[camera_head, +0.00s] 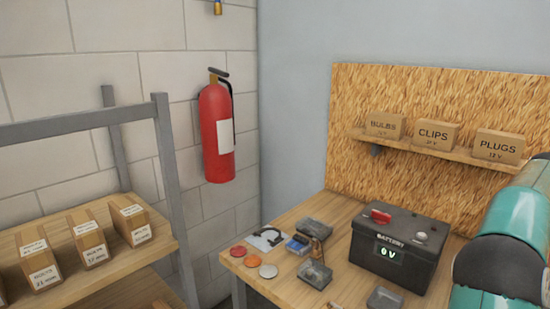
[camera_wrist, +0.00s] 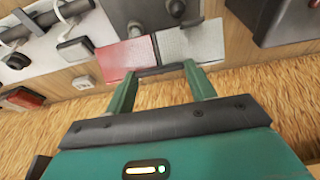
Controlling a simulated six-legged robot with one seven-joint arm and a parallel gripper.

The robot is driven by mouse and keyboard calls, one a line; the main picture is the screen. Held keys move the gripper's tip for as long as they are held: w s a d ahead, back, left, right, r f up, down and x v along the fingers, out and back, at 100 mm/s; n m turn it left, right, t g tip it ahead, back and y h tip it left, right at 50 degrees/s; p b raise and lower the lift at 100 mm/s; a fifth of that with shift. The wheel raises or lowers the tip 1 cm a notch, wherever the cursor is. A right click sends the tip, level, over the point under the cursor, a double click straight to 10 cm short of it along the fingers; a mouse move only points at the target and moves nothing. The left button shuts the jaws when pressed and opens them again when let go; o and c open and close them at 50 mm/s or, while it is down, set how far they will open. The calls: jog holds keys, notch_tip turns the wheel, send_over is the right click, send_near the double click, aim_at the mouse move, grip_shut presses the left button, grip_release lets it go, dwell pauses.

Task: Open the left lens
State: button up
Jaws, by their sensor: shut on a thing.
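In the wrist view, a lens with a red part (camera_wrist: 125,57) and a pale clear part (camera_wrist: 190,43) lies just beyond my fingertips. I cannot tell from the picture whether it is the left lens. My gripper (camera_wrist: 161,70) has its two teal fingers a little apart, shut on a dark bar at the lens's near edge. The lens looks closed or nearly so, but the angle makes this hard to tell. The head view shows my teal arm at the right edge, but not my gripper or the lens.
A wooden bench (camera_head: 290,283) holds a battery box (camera_head: 400,250) reading 0 V, coloured discs (camera_head: 252,261) and small cases (camera_head: 314,274). A shelf (camera_head: 440,151) carries labelled boxes. A red extinguisher (camera_head: 216,135) hangs on the wall; a metal rack (camera_head: 165,150) stands at left.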

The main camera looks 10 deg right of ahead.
jog(key=shift+w+d+r, duration=0.3)
jog(key=shift+w+d, duration=0.4)
jog(key=shift+d, duration=0.1)
jog(key=shift+w+d+r, duration=0.3)
jog(key=shift+w+d, duration=0.35)
jog(key=shift+d, duration=0.1)
jog(key=o, duration=0.7)
jog(key=shift+o, duration=0.2)
